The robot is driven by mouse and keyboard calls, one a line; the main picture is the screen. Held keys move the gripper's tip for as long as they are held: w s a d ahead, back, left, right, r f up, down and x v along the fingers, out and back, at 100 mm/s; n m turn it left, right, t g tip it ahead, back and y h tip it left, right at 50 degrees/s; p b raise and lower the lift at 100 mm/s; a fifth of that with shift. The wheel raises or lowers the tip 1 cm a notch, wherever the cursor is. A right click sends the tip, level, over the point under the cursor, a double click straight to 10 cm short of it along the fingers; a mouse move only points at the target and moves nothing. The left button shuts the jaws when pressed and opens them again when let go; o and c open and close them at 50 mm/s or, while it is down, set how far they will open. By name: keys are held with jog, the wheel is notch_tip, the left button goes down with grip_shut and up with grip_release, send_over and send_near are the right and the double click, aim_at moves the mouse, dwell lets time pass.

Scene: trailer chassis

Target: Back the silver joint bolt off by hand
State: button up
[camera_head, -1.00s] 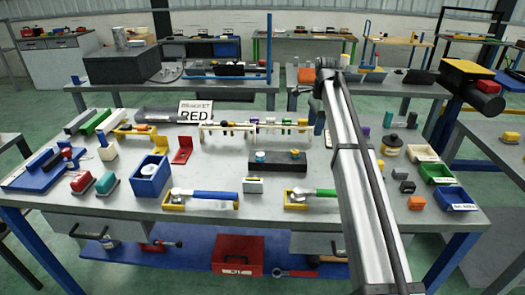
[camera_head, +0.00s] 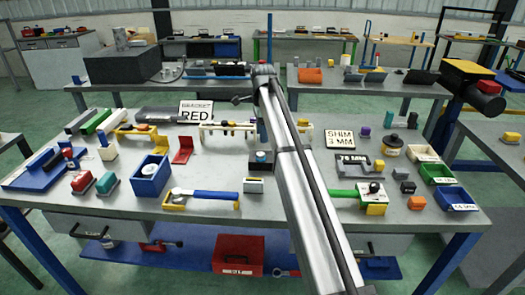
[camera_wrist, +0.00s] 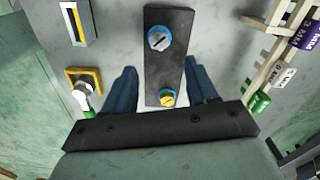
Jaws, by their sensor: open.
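The silver joint bolt (camera_wrist: 158,38), a silver slotted head in a blue collar, is on the far end of a dark block (camera_wrist: 164,66) in the wrist view. A yellow-headed bolt (camera_wrist: 167,98) in a blue collar is on the near end. In the head view the silver bolt (camera_head: 261,157) shows just left of my arm, which hides most of the block. My gripper (camera_wrist: 163,68) is open and empty. Its blue fingers are on either side of the block in the picture, with the yellow bolt between them and the silver bolt beyond the tips. My gripper's height above the block is unclear.
A small white box (camera_wrist: 75,22) with a yellow-edged slot and a yellow fixture (camera_wrist: 82,82) with a silver knob lie left of the block. A rack with labelled tags (camera_wrist: 285,75) stands to the right. Bare grey bench lies between.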

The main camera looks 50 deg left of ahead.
aim_at(263, 154)
notch_tip(263, 154, down, 8)
jog(key=shift+f, duration=0.15)
dwell(0.3)
jog(key=shift+c, duration=0.3)
jog(key=c, duration=1)
jog(key=shift+n, duration=0.4)
